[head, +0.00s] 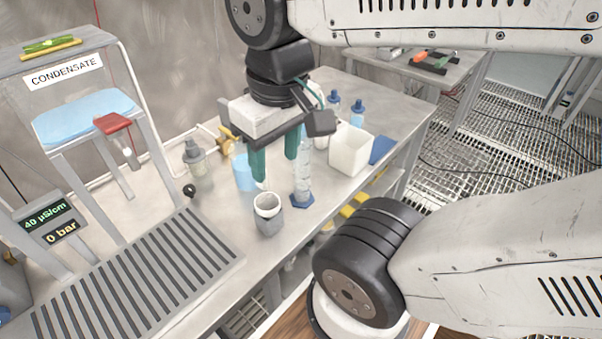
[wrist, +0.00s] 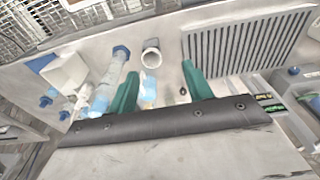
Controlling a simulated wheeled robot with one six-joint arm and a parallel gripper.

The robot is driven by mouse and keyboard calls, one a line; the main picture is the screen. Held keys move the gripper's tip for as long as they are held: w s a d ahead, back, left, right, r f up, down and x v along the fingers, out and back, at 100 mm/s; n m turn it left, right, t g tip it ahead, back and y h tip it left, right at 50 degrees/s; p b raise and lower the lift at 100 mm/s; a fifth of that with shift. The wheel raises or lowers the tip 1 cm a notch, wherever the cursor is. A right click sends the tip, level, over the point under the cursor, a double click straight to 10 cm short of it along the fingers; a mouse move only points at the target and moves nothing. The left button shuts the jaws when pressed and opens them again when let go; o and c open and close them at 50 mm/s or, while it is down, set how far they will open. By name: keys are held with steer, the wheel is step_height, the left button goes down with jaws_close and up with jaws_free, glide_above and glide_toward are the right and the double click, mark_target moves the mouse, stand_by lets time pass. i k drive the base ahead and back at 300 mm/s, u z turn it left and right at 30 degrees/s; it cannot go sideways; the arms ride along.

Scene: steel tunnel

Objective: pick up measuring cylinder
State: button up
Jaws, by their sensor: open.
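The measuring cylinder (head: 303,180) is tall and clear with a blue six-sided base. It stands upright near the bench's front edge in the head view. In the wrist view the cylinder (wrist: 111,77) lies left of the left finger, its blue base farthest from the gripper. My gripper (head: 275,169) has two green fingers and is open with nothing held, above the bench and left of the cylinder. In the wrist view the gripper (wrist: 160,68) has its fingers spread, with the cylinder outside them. The right finger partly overlaps the cylinder's upper part in the head view.
A grey-white cup (head: 268,222) stands left of the cylinder, with a light-blue beaker (head: 243,172) behind. A white container (head: 350,151) and blue-capped bottles (head: 357,112) stand to the right. A slotted grate (head: 140,275) fills the left front.

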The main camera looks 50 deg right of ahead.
mark_target(302, 197)
steer(key=k, duration=0.5)
steer(key=z, duration=2.2)
steer(key=k, duration=1.05)
steer(key=u, duration=2.1)
steer(key=i, duration=0.5)
steer(key=z, duration=0.05)
